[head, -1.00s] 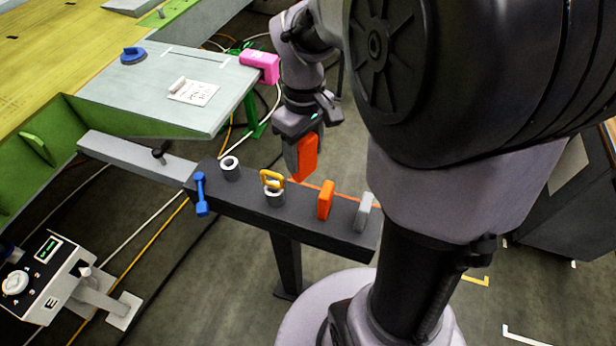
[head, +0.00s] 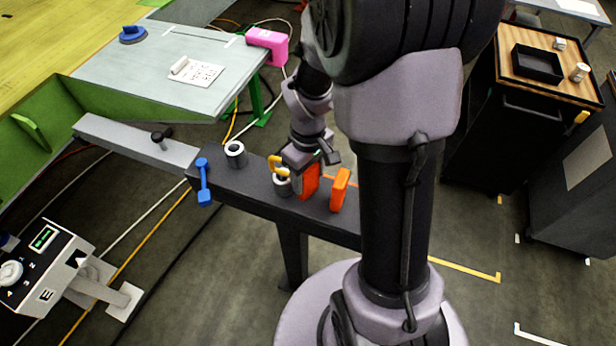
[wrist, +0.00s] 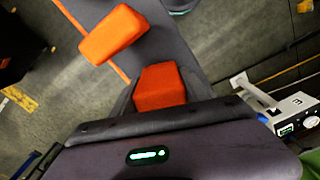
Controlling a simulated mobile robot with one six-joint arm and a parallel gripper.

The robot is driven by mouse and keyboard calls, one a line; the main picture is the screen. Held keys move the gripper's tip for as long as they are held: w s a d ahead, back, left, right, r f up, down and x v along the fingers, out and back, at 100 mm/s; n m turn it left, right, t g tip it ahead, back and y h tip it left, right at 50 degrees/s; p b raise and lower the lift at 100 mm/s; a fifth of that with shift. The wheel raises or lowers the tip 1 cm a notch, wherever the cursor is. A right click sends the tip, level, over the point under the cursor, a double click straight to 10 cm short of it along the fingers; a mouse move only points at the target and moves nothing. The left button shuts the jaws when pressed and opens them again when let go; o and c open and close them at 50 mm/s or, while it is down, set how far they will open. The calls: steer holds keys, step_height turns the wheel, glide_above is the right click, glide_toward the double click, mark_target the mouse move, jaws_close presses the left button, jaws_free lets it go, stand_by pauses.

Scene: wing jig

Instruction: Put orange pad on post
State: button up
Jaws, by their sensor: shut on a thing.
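My gripper (head: 307,172) is shut on an orange pad (head: 311,182), held upright low over the dark rail (head: 232,190); I cannot tell whether it touches the rail. The held pad also shows between the jaws in the wrist view (wrist: 160,87). A second orange pad (head: 340,190) stands upright on the rail just right of it, and shows at upper left in the wrist view (wrist: 114,34). Just left of the gripper is a short light-topped cylinder (head: 283,187) beside a yellow ring-shaped piece (head: 274,165), partly hidden by the gripper. I cannot tell which part is the post.
Another light-topped cylinder (head: 235,154) and a blue handle (head: 204,183) sit farther left on the rail. A grey table (head: 140,85) with a pink block (head: 268,42) lies behind. A control box (head: 42,262) stands at left. My arm hides the rail's right end.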

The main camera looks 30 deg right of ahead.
steer(key=shift+r, duration=0.1)
steer(key=o, duration=1.4)
steer(key=shift+f, duration=0.2)
